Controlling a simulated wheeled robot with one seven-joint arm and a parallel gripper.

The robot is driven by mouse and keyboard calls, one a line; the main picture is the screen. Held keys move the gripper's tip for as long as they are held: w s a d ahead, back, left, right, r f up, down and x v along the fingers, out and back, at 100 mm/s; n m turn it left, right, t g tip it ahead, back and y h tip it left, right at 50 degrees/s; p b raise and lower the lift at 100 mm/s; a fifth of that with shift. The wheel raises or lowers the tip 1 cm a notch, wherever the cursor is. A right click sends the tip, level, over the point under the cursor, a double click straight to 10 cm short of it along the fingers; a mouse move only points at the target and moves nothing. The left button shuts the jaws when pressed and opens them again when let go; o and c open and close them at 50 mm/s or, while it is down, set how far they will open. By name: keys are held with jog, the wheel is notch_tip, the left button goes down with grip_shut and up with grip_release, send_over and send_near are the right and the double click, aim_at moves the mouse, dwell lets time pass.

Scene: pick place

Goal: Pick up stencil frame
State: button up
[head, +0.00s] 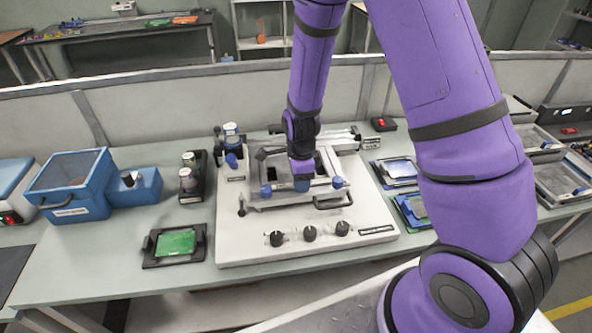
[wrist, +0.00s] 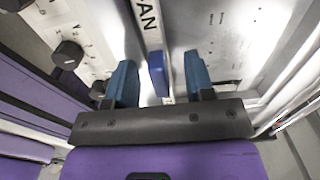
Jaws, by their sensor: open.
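The stencil frame (head: 318,193) is a grey metal frame with a dark front handle (head: 333,202), lying on the white machine (head: 230,220) on the bench. Blue knobs sit along its front bar. My gripper (head: 302,180) is over the frame's front part and hides some of it. In the wrist view my gripper (wrist: 161,78) has two blue fingers standing apart. A pale lettered bar (wrist: 149,25) and a blue piece (wrist: 156,75) show between them. No contact with either finger can be made out. A silvery plate (wrist: 235,45) lies to the right.
Black knobs (head: 309,233) line the machine's front. A green board in a black holder (head: 174,245) lies to the left, beside bottles (head: 190,175) and a blue box (head: 75,185). Trays (head: 395,172) stand to the right. A low grey partition (head: 150,90) runs behind.

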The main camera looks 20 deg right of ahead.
jog(key=shift+c, duration=0.5)
grip_shut()
jog(key=shift+r, duration=0.15)
